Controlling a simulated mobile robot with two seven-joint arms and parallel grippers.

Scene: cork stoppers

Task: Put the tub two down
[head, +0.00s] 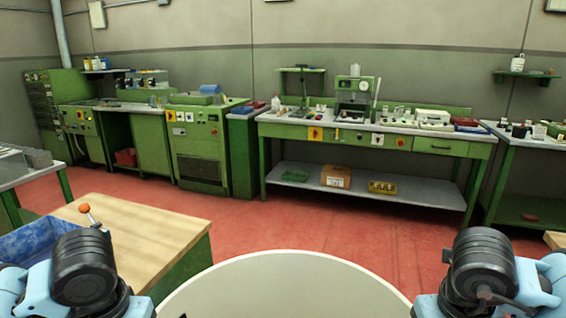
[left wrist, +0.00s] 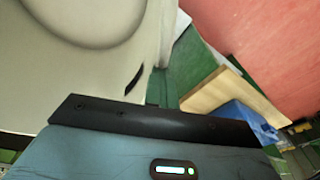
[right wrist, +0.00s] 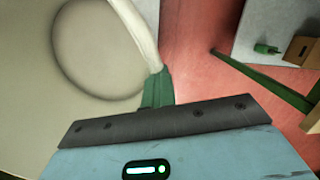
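The long green workbench (head: 372,128) with many small items stands against the back wall. Green machines are at the back left. A wooden-topped table (head: 150,232) is close on the left. Another bench (head: 530,140) stands at the right. Red floor (head: 300,222) lies clear between.

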